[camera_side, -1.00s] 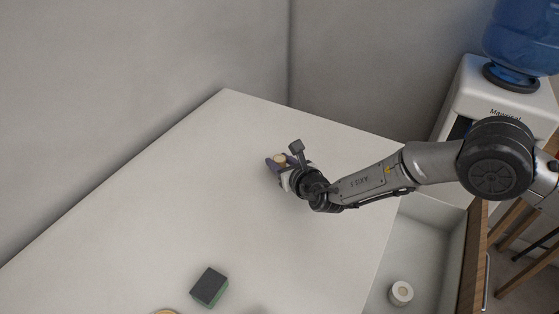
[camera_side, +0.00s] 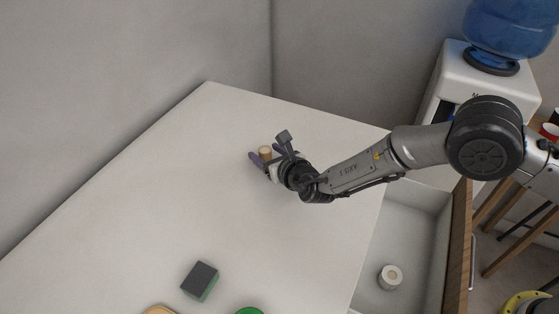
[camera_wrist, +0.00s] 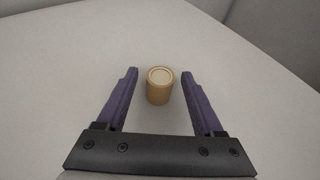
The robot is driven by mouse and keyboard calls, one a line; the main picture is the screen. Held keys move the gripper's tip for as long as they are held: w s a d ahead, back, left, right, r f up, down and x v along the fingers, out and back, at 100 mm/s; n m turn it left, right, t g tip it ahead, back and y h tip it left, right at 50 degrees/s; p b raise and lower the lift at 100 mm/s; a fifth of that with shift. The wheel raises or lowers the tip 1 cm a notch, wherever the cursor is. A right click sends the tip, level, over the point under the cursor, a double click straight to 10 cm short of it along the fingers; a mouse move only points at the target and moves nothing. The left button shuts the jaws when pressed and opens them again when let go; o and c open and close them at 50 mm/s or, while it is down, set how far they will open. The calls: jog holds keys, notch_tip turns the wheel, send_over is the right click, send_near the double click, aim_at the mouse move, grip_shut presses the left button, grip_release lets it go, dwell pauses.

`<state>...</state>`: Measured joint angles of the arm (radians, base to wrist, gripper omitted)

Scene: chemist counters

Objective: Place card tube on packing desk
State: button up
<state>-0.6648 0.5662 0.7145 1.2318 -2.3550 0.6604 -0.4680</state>
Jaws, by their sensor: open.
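The card tube (camera_wrist: 159,92) is a short tan cylinder with a pale top. It stands upright on the white desk (camera_side: 160,210), near the far corner in the side view, where it also shows (camera_side: 265,153). My gripper (camera_wrist: 160,75) is open, with its two purple fingers on either side of the tube in the wrist view. Gaps show between the tube and both fingers, so they appear apart. In the side view my gripper (camera_side: 264,158) is low at the tube.
A dark sponge with a green base (camera_side: 199,281) lies on the desk's near part. A yellowish item (camera_side: 159,310) and a green item (camera_side: 250,311) show at the bottom edge. An open drawer (camera_side: 415,225) holds a white roll (camera_side: 390,277). The desk's middle is clear.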

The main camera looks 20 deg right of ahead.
jog(key=v, duration=1.1)
jog(key=shift+f, duration=0.1)
jog(key=shift+d, duration=0.1)
jog(key=d+r+m+g+h, duration=0.1)
jog(key=d+r+m+h, duration=0.1)
jog(key=d+r+m, duration=0.35)
jog(key=d+r+m+h, duration=0.3)
jog(key=d, duration=0.5)
jog(key=d+r+m+g+h, duration=0.1)
jog(key=d+r+m+h, duration=0.1)
jog(key=d+r+m, duration=0.4)
jog(key=s+d+r+m+g+h, duration=0.2)
jog(key=s+d+m+g, duration=0.2)
jog(key=s+d+m, duration=0.7)
jog(key=s+f+m+g+y, duration=0.1)
jog(key=s+m+y, duration=0.5)
jog(key=s+m, duration=0.6)
jog(key=s, duration=0.8)
jog(key=shift+s+d+f+g+y, duration=0.2)
jog(key=shift+d+g+y, duration=0.1)
